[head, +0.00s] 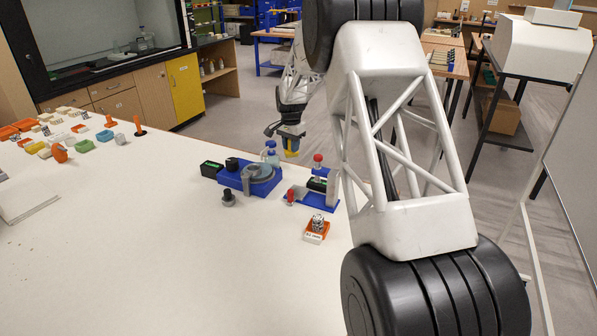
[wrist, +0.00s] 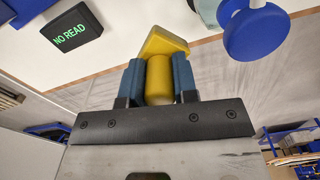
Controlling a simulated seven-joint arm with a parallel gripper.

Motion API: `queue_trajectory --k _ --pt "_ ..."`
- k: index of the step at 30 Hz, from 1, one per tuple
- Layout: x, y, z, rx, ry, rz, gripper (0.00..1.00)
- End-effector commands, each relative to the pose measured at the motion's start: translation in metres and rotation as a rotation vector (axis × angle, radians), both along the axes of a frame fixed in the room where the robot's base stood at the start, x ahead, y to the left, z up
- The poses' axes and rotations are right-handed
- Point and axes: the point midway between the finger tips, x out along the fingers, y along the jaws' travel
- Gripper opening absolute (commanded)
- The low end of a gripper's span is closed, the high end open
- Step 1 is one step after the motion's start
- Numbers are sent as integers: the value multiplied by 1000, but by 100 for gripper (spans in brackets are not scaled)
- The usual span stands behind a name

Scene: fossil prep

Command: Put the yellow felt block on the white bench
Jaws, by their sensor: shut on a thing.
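The yellow felt block (wrist: 166,43) is held between the two blue fingers of my gripper (wrist: 158,80) in the wrist view. A rounded yellow part sits between the fingers and an angular yellow end sticks out past them. In the head view my gripper (head: 290,136) hangs at the far edge of the white bench, with the yellow block (head: 291,153) under it. The white bench (head: 130,240) fills the lower left of the head view. Its edge (wrist: 120,58) shows behind the block in the wrist view. The block appears held up, apart from the bench top.
A blue device with a round top (head: 250,177), a blue stand with red knobs (head: 312,195) and an orange-and-white tray (head: 316,236) stand near the gripper. Several coloured blocks and trays (head: 60,140) lie at the far left. The bench's middle is clear.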

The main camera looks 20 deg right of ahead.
Motion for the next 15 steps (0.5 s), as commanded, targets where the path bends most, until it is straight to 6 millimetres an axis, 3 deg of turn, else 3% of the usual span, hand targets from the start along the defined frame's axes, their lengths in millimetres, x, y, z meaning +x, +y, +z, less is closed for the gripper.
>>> queue_trajectory --k 8,15 --pt "-5 -6 5 0 -1 -137 5" --pt "-14 -14 12 1 -1 -365 5"
